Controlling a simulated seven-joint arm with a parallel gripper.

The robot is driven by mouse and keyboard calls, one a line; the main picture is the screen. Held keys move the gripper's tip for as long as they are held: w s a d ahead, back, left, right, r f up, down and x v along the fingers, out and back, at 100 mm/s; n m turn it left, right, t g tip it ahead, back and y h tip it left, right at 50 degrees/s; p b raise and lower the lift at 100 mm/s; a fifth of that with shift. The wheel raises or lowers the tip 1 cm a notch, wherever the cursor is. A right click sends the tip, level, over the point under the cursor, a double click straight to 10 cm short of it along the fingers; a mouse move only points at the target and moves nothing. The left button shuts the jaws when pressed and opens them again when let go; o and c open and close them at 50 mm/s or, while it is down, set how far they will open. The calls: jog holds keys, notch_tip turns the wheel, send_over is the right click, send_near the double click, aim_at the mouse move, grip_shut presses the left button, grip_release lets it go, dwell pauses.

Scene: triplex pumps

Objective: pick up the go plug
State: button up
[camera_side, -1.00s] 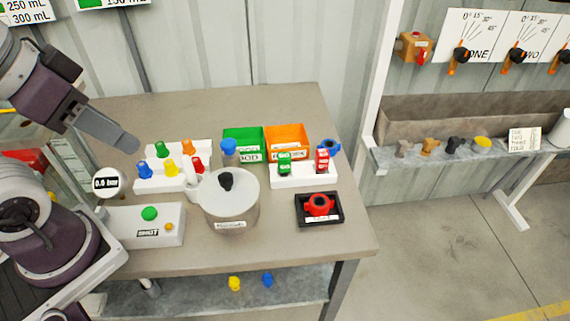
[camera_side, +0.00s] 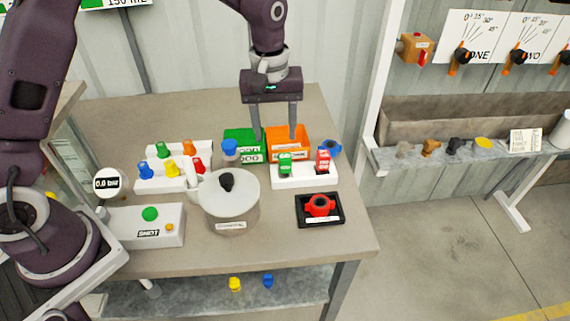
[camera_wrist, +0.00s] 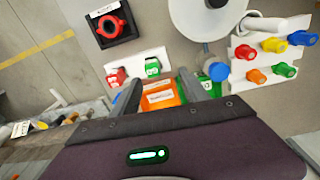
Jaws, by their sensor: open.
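The green plug (camera_side: 285,163), which I take to be the go plug, stands in a white holder (camera_side: 304,180) beside a red plug (camera_side: 323,161). In the wrist view the green plug (camera_wrist: 152,67) shows near the fingertips, with the red plug (camera_wrist: 115,77) to its left. My gripper (camera_side: 275,133) is open and empty, pointing down. In the side view it appears above and behind the holder, over the green bin (camera_side: 240,137) and the orange bin (camera_side: 280,137). It is apart from both plugs. The wrist view also shows my gripper's fingers (camera_wrist: 158,88).
A lidded pot (camera_side: 232,205) stands left of the holder. A black tray (camera_side: 337,217) with a red part lies in front. Blue round parts sit on either side of the bins. A white rack (camera_side: 150,183) of coloured plugs is farther left.

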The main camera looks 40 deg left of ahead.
aim_at(285, 156)
jog(key=shift+n, duration=0.4)
jog(key=f, duration=0.3)
jog(key=w+f, duration=0.1)
jog(key=f, duration=0.3)
jog(key=w+d+f, duration=0.1)
jog(key=f, duration=0.2)
jog(key=shift+f, duration=0.4)
grip_shut()
